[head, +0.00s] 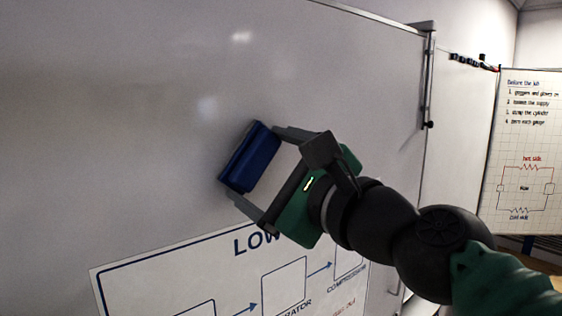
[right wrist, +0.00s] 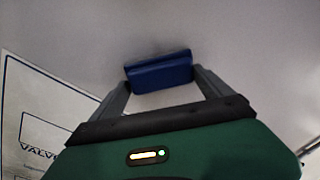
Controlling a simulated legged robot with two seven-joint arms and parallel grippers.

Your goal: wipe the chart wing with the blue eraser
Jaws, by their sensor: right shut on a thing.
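The blue eraser (head: 250,158) is held between the two fingers of my right gripper (head: 258,172), which is shut on it. In the head view the eraser is tilted and lies close to the white board surface (head: 130,120); I cannot tell whether it touches. The right wrist view also shows the eraser (right wrist: 158,72) across the fingertips, in front of the pale board. The board area around the eraser looks bare, with faint light reflections. My left gripper does not show.
A printed chart (head: 150,285) with blue boxes and arrows is on the board below my gripper, partly hidden by it. A vertical metal bar (head: 428,85) runs along the board's right edge. A paper flip chart (head: 525,150) stands at the far right.

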